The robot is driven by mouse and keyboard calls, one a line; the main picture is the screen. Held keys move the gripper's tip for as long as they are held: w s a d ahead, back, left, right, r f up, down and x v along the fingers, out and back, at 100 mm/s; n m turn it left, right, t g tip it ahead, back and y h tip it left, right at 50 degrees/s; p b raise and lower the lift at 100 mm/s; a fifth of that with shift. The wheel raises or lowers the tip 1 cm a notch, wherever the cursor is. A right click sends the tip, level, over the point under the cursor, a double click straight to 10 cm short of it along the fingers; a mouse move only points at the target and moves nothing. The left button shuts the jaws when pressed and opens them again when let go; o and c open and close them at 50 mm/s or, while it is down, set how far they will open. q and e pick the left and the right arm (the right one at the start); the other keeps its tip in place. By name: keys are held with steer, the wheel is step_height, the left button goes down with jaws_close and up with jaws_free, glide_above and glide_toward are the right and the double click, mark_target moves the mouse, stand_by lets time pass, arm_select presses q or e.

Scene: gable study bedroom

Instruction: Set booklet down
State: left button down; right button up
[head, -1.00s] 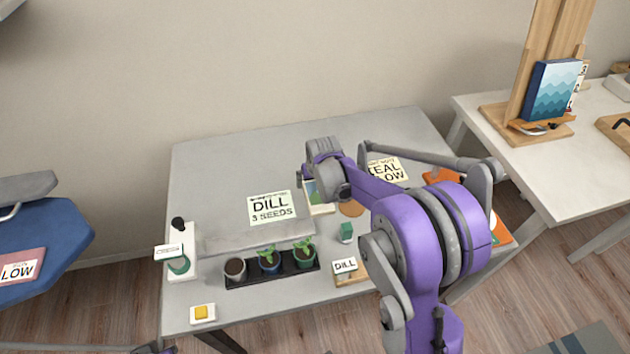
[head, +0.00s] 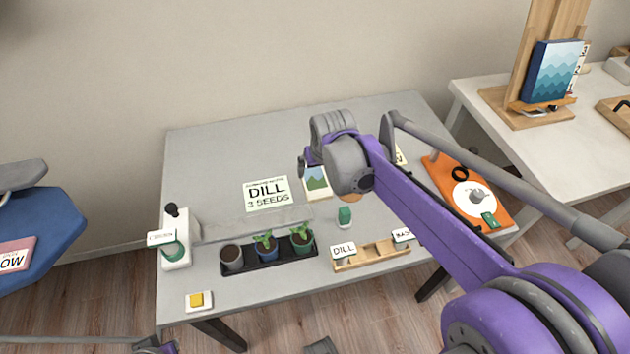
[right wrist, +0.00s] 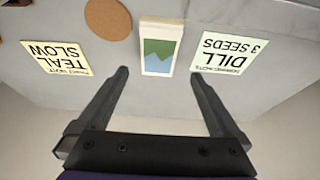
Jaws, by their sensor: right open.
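The booklet (head: 317,180), cream-edged with a green and blue landscape cover, lies flat on the grey table, right of the DILL 3 SEEDS card (head: 267,194). In the right wrist view the booklet (right wrist: 158,50) lies beyond the fingertips, roughly centred between them, with no finger touching it. My right gripper (right wrist: 159,74) is open and empty. In the head view the right gripper (head: 305,166) is above the booklet's far side, its fingers largely hidden by the wrist. Only part of my left arm shows at the bottom left; its gripper is out of view.
A round cork coaster (right wrist: 108,18) and the TEAL SLOW card (right wrist: 57,61) lie beside the booklet. An orange mat (head: 440,173) lies at right. The table's back left is clear.

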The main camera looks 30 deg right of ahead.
mark_target(315, 181)
steer(key=x, duration=0.4)
steer(key=shift+w+d+f, duration=0.1)
steer(key=shift+w+f, duration=0.05)
steer(key=shift+w, duration=0.15)
steer(key=shift+s+b+x, duration=0.1)
steer(key=shift+b+x, duration=0.3)
steer(key=shift+x, duration=1.05)
steer(key=shift+s+b+x, duration=0.15)
steer(key=shift+b+x, duration=0.2)
steer(key=shift+x, duration=1.1)
steer(key=c, duration=1.2)
